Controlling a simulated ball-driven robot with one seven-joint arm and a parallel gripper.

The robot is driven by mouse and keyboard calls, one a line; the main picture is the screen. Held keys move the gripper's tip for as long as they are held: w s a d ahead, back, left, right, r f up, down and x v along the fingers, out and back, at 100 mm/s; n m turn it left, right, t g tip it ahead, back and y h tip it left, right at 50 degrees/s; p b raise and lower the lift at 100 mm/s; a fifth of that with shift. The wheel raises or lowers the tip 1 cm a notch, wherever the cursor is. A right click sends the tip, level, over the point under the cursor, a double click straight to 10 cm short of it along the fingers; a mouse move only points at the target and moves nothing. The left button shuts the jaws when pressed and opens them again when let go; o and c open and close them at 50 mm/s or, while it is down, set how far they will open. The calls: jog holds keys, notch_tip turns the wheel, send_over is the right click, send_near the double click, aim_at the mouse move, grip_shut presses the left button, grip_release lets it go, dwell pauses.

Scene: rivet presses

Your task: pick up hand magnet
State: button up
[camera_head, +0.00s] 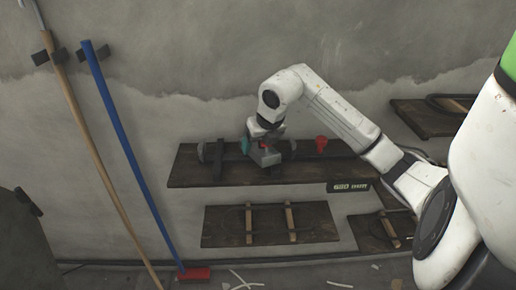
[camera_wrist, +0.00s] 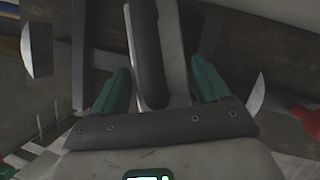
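My gripper (camera_wrist: 163,72) is open, its two teal fingers wide apart in the wrist view. Between them lies a dark rounded handle (camera_wrist: 150,60) along a pale grey bar, which looks like the hand magnet. I see gaps between the fingers and the handle; its lower end is hidden behind the gripper's dark crossbar. In the head view my gripper (camera_head: 262,152) is at the upper wall shelf (camera_head: 215,178), pointing down, and mostly hides what lies under it.
A curved grey metal piece (camera_wrist: 38,50) lies left of the fingers. Lower shelves (camera_head: 222,228) hang below. A blue-handled broom (camera_head: 130,150) and a wooden pole (camera_head: 90,140) lean at left.

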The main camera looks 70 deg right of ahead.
jog(key=c, duration=1.3)
jog(key=shift+c, duration=0.2)
jog(key=shift+r, duration=0.15)
